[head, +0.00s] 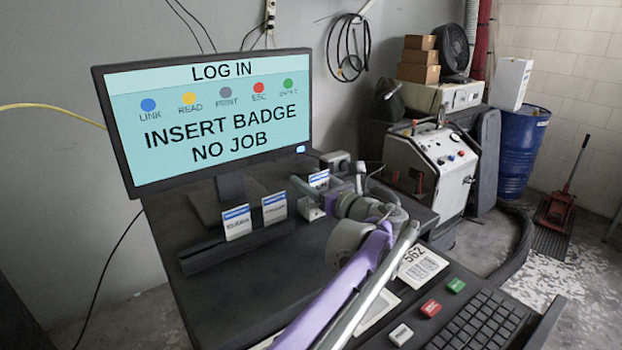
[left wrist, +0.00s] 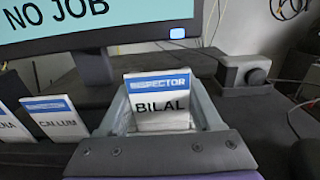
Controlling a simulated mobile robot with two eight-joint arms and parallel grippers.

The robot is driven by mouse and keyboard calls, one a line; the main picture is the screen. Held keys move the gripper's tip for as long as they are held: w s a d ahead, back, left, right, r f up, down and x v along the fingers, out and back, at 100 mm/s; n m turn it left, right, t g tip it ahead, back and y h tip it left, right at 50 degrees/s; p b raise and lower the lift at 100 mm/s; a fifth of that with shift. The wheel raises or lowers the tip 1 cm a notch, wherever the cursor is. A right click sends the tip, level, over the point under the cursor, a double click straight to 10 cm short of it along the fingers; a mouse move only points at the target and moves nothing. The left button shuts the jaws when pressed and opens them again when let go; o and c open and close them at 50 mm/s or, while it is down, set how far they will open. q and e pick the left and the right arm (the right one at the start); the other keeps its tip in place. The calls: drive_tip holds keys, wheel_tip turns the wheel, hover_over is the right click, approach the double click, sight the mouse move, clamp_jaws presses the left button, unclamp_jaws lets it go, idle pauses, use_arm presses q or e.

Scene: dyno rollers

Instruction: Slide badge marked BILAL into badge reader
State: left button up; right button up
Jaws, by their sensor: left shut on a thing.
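The BILAL badge (left wrist: 160,116) is a white card with a blue INSPECTOR band, upright and facing the left wrist camera. My left gripper (left wrist: 160,92) is shut on it, one pale finger along each side. In the head view the badge (head: 319,179) shows small at the end of my left arm, beyond the holder. Its lower edge is hidden. My right gripper is not in view.
Two other badges (head: 237,222) (head: 274,208) stand in a dark holder (head: 215,255) left of my gripper; one reads CALLUM (left wrist: 55,118). The monitor (head: 207,115) reads INSERT BADGE, NO JOB. A keyboard (head: 485,322) and coloured buttons lie at the front right.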

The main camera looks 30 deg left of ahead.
use_arm(q)
drive_tip(key=shift+f+b, duration=0.3)
drive_tip(key=shift+f, duration=0.35)
drive_tip(key=o, duration=1.4)
drive_tip(key=shift+c, duration=0.2)
drive_tip(key=v, duration=1.1)
drive_tip(key=shift+b, duration=0.3)
drive_tip(key=shift+a, duration=0.1)
